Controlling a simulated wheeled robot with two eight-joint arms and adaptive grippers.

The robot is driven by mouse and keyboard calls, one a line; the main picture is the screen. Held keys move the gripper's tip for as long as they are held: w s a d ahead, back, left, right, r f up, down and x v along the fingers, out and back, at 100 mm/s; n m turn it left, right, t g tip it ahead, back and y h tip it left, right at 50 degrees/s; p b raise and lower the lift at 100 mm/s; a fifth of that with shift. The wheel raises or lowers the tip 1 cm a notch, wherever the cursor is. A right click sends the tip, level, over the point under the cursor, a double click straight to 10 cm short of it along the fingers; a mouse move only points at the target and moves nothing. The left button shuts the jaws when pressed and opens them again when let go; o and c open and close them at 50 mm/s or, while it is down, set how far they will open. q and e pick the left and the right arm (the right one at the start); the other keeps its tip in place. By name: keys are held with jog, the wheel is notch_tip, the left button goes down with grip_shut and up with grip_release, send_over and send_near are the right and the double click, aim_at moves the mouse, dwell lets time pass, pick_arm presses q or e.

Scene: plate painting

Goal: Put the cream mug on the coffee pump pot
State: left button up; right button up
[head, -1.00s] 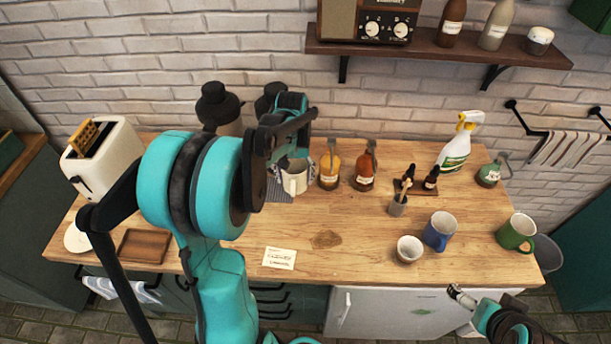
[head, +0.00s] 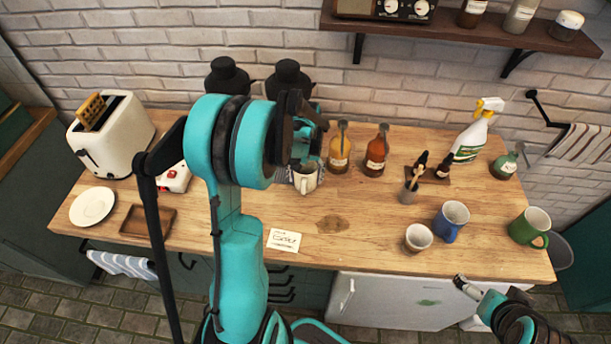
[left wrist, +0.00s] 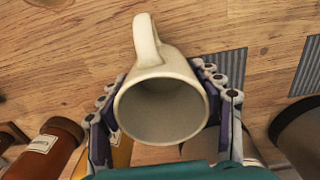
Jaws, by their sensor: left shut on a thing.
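The cream mug (head: 306,181) is in my left gripper (head: 305,164), near the middle of the counter, in front of the amber bottle. The left wrist view shows the mug (left wrist: 158,112) with its mouth towards the camera and its handle pointing up in the picture. The fingers (left wrist: 163,88) close on both its sides. Two pump pots with black tops, a left one (head: 226,76) and a right one (head: 289,76), stand at the back by the wall. My arm hides their lower parts, and no label shows. My right gripper (head: 462,286) is at the counter's front right; its jaw state is unclear.
An amber bottle (head: 339,155) and a red-brown bottle (head: 376,155) stand just right of the mug. Striped grey mats (left wrist: 225,66) lie on the counter. A blue mug (head: 451,222), white cup (head: 418,238) and green mug (head: 529,227) are right. A toaster (head: 112,140) stands left.

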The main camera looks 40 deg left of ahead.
pick_arm(q)
jog(key=o, duration=1.2)
jog(key=shift+f, duration=0.1)
jog(key=shift+o, duration=1.1)
